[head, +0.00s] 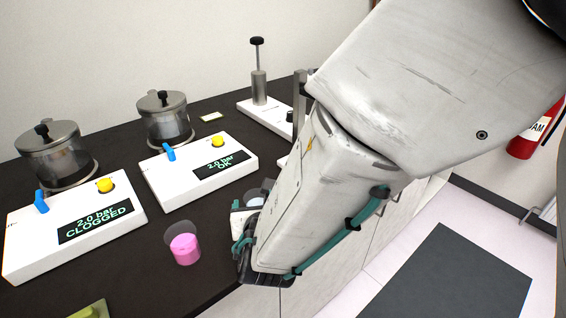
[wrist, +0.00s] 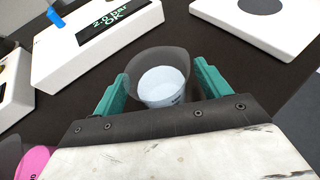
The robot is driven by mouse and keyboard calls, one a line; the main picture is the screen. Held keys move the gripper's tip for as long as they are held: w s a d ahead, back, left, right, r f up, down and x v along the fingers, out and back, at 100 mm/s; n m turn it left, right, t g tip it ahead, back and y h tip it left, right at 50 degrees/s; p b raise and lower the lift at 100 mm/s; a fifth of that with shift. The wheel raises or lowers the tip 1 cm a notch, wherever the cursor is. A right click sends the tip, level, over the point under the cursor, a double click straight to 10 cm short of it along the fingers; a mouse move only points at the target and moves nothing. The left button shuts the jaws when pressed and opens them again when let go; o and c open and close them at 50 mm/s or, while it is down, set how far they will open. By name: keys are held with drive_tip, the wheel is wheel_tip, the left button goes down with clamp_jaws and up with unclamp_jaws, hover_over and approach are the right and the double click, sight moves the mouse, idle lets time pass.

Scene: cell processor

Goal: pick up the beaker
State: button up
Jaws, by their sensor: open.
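A clear beaker with pale, whitish contents (wrist: 163,80) stands on the dark counter in the wrist view. It is partly hidden behind my gripper in the head view (head: 256,193). My gripper (wrist: 162,84) is open, with one teal finger on each side of this beaker. I cannot tell whether the fingers touch it. A second beaker with pink contents (head: 184,247) stands on the counter to the left of my gripper. Its edge also shows at the lower left of the wrist view (wrist: 38,162).
Two white control boxes stand behind, one reading "CLOGGED" (head: 75,238) and one reading "OK" (head: 190,180), each with a metal pot. A white stand with a plunger (head: 260,90) is farther back. A green item (head: 90,311) lies at the front left.

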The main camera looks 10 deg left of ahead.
drive_tip(key=c, duration=1.1)
drive_tip(key=shift+r, duration=0.15)
